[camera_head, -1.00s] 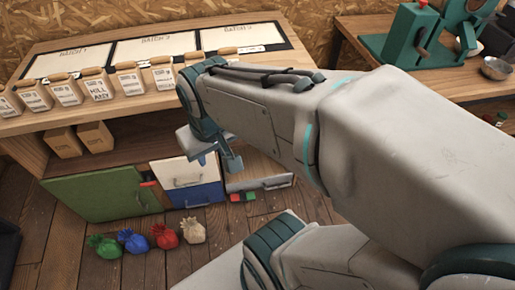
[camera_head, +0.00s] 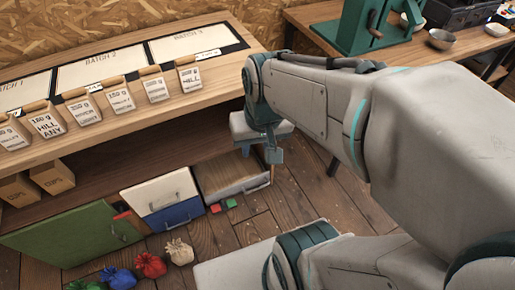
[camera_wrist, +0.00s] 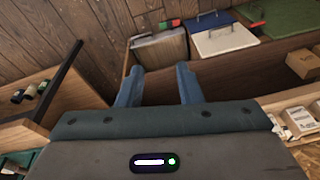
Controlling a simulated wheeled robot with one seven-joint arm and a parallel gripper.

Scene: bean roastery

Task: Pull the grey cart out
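The grey cart (camera_head: 246,187) stands low at the right end of the bench's lower level, with a pale grey front and a bar handle. It also shows in the wrist view (camera_wrist: 160,50), beyond my fingertips. My gripper (camera_head: 268,148) is above and slightly right of the cart in the head view. In the wrist view my gripper (camera_wrist: 158,72) has its two blue fingers spread apart, with nothing between them. The fingers appear clear of the handle. The cart's inside is only partly visible.
Small red and green blocks (camera_head: 222,205) lie on the floor before the grey cart. Coloured sacks (camera_head: 150,265) lie front left. A second table (camera_head: 405,50) stands right.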

